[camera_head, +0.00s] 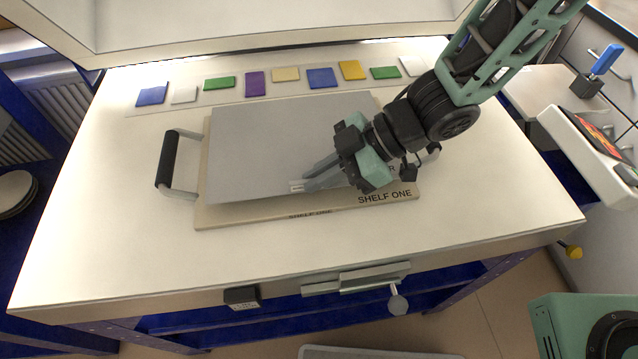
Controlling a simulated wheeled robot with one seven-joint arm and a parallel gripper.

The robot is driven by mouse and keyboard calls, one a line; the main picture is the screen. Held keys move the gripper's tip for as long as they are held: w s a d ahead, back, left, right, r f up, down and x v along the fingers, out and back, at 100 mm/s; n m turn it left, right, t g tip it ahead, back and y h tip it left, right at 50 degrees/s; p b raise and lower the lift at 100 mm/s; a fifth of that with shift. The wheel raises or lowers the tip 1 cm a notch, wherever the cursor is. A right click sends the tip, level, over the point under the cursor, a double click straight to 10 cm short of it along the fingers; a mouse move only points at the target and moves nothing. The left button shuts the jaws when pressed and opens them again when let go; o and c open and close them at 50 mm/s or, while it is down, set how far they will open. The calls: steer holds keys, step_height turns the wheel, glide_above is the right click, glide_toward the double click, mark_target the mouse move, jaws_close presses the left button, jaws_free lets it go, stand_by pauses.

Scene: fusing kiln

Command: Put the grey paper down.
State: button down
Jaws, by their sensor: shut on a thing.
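The grey paper (265,140) is a flat, plain grey sheet over the beige board marked SHELF ONE (240,216). It covers most of the board, leaving a strip of the front edge and part of the right side bare. My gripper (298,186) comes in from the upper right and is shut on the paper near its front edge. The gripper hides the paper's front right part. I cannot tell whether the paper lies fully on the board or is held slightly above it.
The board has handles at its left (170,165) and right, the right one mostly hidden by my arm. A row of coloured tiles (257,84) lies behind it on the white table (110,230). The table's left and front are clear. A control panel (590,140) stands at right.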

steer(key=shift+f, duration=1.5)
steer(key=shift+f+b, duration=0.15)
steer(key=shift+b, duration=0.15)
steer(key=c, duration=1.6)
jaws_free()
steer(key=shift+o, duration=0.2)
